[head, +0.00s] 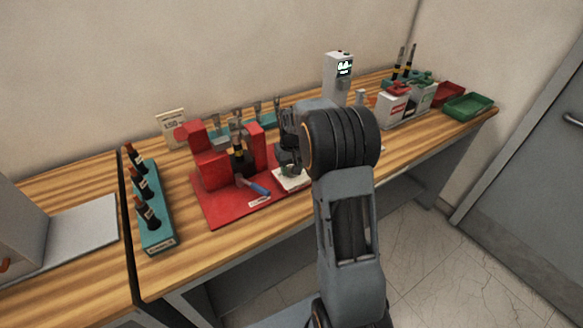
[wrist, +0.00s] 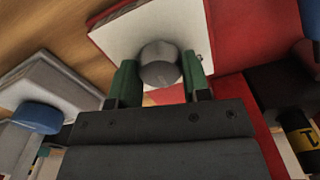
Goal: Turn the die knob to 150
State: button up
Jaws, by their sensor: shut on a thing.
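The die knob (wrist: 159,62) is a grey round cylinder standing on a white plate (wrist: 130,30) in the wrist view. My gripper (wrist: 158,80) has green fingers, one on each side of the knob, and is shut on it. In the head view my gripper (head: 290,170) reaches down to the white plate (head: 290,182) at the right side of the red press base (head: 240,204). The knob is mostly hidden there by the gripper and wrist. No dial number can be read in either view.
The red press (head: 208,160) with a blue-handled lever (head: 256,187) stands left of my gripper. A grey display unit (head: 338,80) and red and green trays (head: 468,106) are to the right and back.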

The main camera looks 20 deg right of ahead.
jog(key=shift+r, duration=0.1)
jog(key=o, duration=0.9)
notch_tip(320, 180, up, 14)
jog(key=shift+f, duration=0.15)
dwell(0.5)
